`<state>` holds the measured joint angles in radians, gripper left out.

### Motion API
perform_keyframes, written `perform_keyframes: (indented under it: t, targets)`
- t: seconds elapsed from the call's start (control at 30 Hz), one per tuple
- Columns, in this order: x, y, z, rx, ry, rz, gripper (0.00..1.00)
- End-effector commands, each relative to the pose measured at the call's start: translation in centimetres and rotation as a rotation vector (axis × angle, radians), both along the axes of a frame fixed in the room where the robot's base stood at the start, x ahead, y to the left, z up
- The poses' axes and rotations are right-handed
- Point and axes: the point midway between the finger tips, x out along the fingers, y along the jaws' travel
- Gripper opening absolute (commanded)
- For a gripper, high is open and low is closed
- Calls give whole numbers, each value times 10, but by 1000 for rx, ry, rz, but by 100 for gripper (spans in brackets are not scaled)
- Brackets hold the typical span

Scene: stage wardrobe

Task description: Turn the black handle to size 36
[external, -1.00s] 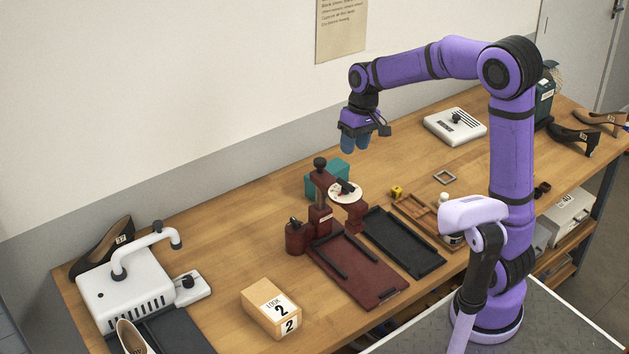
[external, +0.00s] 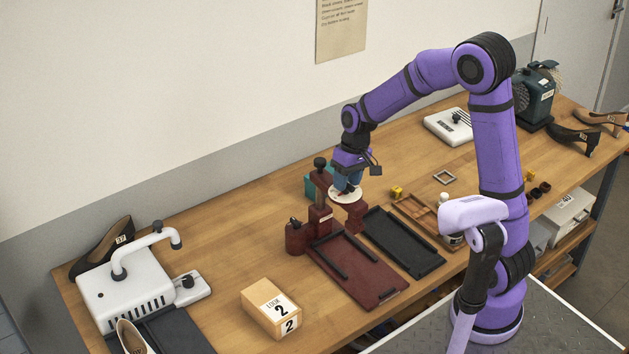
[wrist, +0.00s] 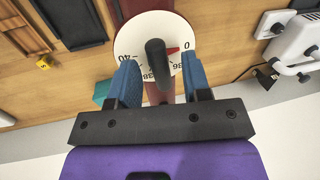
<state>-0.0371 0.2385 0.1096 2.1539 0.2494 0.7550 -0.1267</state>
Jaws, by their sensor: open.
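The black handle (wrist: 155,52) stands up from the middle of a round white dial (wrist: 128,38) with size marks. In the wrist view the marks 0, 36, 38 and 40 can be made out. A red pointer (wrist: 173,50) beside the handle points close to the 0, on the side of the 36. My gripper (wrist: 158,64) is open, its blue fingers on either side of the handle, with gaps visible. In the external view my gripper (external: 347,184) is right over the dial (external: 335,192) and hides the handle.
The dial belongs to a dark red press (external: 322,215) with a dark red tray (external: 365,275). A black tray (external: 405,240) lies right of it. A teal box (external: 312,184) stands behind. A tan box (external: 270,310) and a white machine (external: 125,290) are at left.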

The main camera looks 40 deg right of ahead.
Motion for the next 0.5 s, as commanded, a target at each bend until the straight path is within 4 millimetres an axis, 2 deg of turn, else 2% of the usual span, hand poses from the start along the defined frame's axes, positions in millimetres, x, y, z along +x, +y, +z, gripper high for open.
perform_keyframes:
  t: [0.17,0.33,0.37,0.5]
  targets:
    - [0,0,0,0,0,0,42]
    - [0,0,0,0,0,0,3]
    - [0,0,0,0,0,0,0]
    - [0,0,0,0,0,-2,0]
